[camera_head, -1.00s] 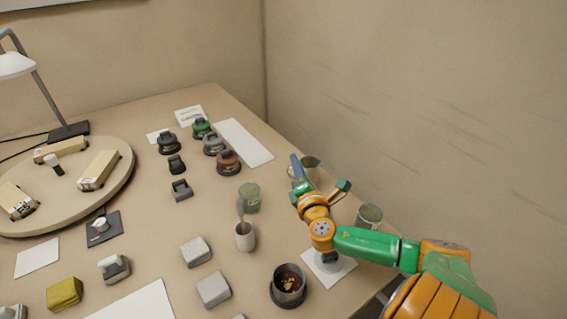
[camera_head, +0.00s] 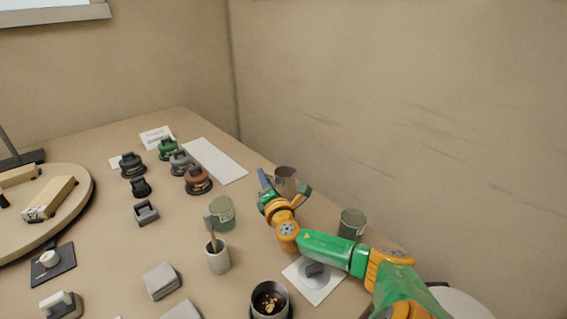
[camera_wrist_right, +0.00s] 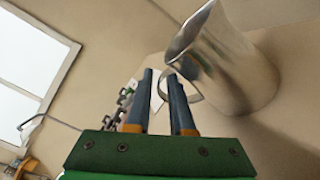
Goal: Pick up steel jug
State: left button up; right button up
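The steel jug (camera_head: 287,177) stands at the far right edge of the bench, near the wall. In the right wrist view its shiny, tilted-looking body (camera_wrist_right: 232,62) is at the upper right, with its handle on the left side. My right gripper (camera_head: 284,181) is at the jug's near side, partly covering it. In the wrist view its two dark fingers (camera_wrist_right: 160,74) are apart, with their tips beside the handle. The handle passes close to the right finger; whether they touch is unclear. My left gripper is not seen.
A green-grey tin (camera_head: 221,213) and a cup with a brush (camera_head: 218,257) stand left of my right arm. Another green tin (camera_head: 351,224) stands beyond the forearm. A dark pot (camera_head: 269,300) is in front. Several lidded weights (camera_head: 198,180) and a white strip (camera_head: 214,160) lie farther left.

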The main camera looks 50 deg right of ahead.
jog(key=shift+s, duration=0.1)
grip_shut()
dwell(1.2)
